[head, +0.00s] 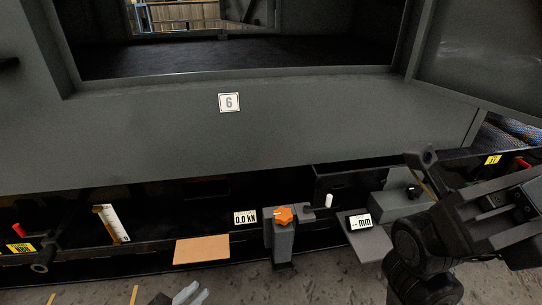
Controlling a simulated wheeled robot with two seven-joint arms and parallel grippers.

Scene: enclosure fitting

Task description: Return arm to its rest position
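The light grey fingers of my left gripper (188,294) show at the bottom edge, left of the middle. They are cut off by the frame, so I cannot tell whether they are open or shut. Nothing is seen in them. They are below and apart from the tan plate (202,250). My dark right arm (428,250) fills the lower right of the head view. Its gripper is not clearly seen.
A large grey enclosure wall with a number 6 label (229,102) and a wide opening stands ahead. Below it are an orange knob (284,214) on a grey post, a 0.0 kN display (245,217) and a mm display (361,222). Bare floor shows at the bottom.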

